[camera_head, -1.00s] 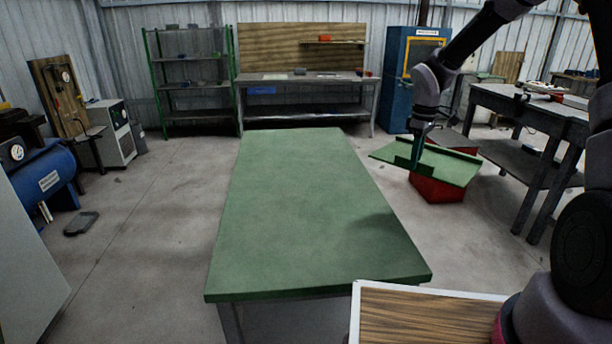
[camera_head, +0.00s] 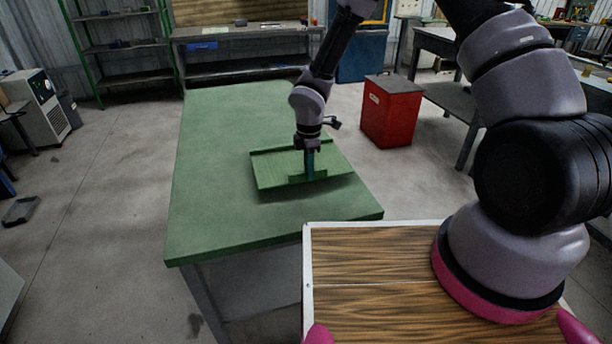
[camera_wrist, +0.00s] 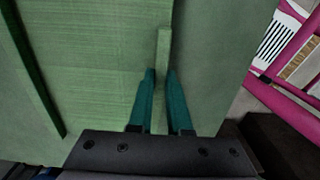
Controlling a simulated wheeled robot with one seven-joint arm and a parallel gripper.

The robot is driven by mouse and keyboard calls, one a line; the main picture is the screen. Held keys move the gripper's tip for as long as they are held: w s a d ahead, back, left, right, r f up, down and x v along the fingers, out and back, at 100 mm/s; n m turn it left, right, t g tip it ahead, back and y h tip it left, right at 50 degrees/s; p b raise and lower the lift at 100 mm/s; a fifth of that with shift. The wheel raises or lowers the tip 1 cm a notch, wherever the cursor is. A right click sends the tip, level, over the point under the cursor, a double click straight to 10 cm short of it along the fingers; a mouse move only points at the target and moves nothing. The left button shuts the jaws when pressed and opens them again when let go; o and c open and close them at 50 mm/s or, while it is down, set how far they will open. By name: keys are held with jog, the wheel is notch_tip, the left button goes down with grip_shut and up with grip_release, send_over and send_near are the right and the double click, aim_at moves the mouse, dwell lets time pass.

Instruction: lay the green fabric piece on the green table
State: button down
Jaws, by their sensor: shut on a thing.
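The green fabric piece (camera_head: 285,170) is a flat, panel-like sheet with raised edges, held level over the green table (camera_head: 225,215), right of the table's middle. A shadow shows beside it on the table top; I cannot tell whether its underside touches. In the wrist view, the teal fingers (camera_wrist: 160,92) stand on both sides of a thin green strip, with the fabric piece (camera_wrist: 105,60) spreading to the left and the table top (camera_wrist: 215,60) to the right.
A red box (camera_head: 391,112) stands on the floor right of the table. A dark workbench (camera_head: 455,100) is further right. A grey bench (camera_head: 245,50) and green shelving (camera_head: 120,40) stand behind. The table's left half and front are bare.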

jog(key=shift+f, duration=1.6)
jog(key=c, duration=0.9)
grip_release()
jog(key=shift+f, duration=0.15)
jog(key=shift+o, duration=0.2)
